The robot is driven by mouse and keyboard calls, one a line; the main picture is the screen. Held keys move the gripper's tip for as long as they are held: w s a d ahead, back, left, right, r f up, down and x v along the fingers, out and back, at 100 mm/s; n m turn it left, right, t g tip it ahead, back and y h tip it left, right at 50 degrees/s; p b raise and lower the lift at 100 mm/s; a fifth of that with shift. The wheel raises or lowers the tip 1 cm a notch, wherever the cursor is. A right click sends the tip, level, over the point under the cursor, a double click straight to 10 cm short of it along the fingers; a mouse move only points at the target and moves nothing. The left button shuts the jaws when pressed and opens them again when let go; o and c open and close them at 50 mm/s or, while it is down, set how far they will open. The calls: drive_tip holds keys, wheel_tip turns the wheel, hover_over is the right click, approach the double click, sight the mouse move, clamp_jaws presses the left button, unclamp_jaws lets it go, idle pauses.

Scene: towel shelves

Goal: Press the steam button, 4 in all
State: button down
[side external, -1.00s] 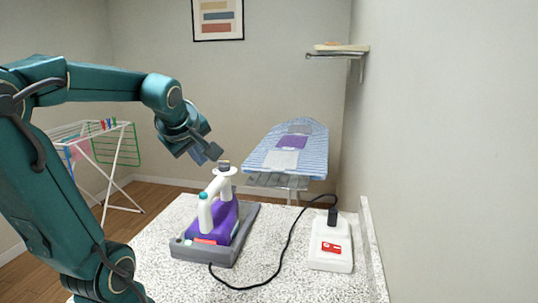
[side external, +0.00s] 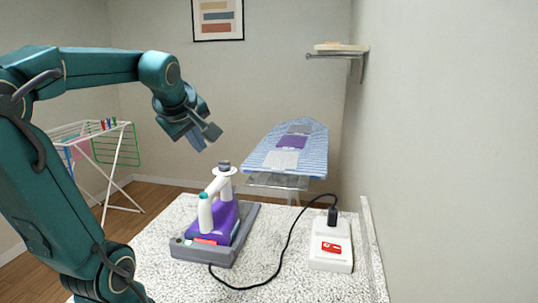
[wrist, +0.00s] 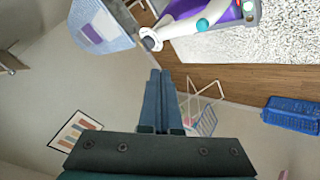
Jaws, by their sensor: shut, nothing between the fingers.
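A purple and white steam iron (side external: 222,215) rests on a grey base (side external: 195,254) on the speckled counter. A white round collar with a grey button on top (side external: 224,166) stands at the far end of its handle; I take this as the steam button. In the wrist view the button (wrist: 150,42) lies just beyond my fingertips, and part of the iron (wrist: 195,28) shows at the top. My gripper (side external: 201,145) is shut and empty, above and slightly left of the button, with a clear gap between them.
A black cord runs from the base to a white power unit with a red switch (side external: 331,248) at the right. An ironing board (side external: 262,158) with folded cloths stands behind. A drying rack (side external: 110,165) is at the left, a wall shelf (side external: 338,48) at upper right.

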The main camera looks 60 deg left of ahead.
sight(204, 195)
drive_tip(key=shift+r, duration=0.4)
drive_tip(key=shift+f, duration=4.45)
drive_tip(key=shift+f, duration=0.4)
drive_tip(key=shift+f, duration=0.55)
drive_tip(key=shift+r, duration=1)
